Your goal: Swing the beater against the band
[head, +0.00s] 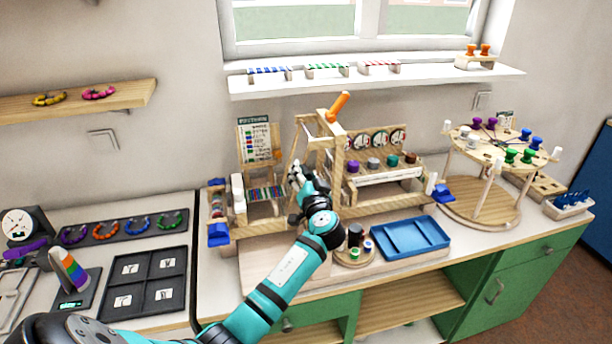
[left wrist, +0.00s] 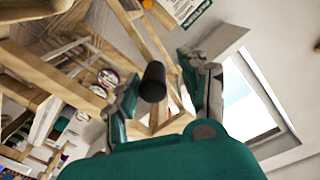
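A wooden bead loom stands in the middle of the counter in the head view. Its upright slanted wooden frame, apparently the beater (head: 298,133), stands behind my left gripper. The colourful beaded band (head: 266,193) lies across the loom just left of the gripper. My left gripper (head: 297,177) is at the loom. In the left wrist view its fingers (left wrist: 165,92) are apart, with a black cylindrical knob (left wrist: 153,82) showing between them, nearer the left finger. I cannot tell whether they touch it. My arm hides part of the loom. My right gripper is out of view.
An orange lever (head: 338,106) tops the loom's wooden post. A blue tray (head: 411,237) and a small round stand (head: 354,257) with spools are in front. A round spool rack (head: 484,205) stands right; a black card tray (head: 145,284) lies left. A shelf (head: 375,80) hangs above.

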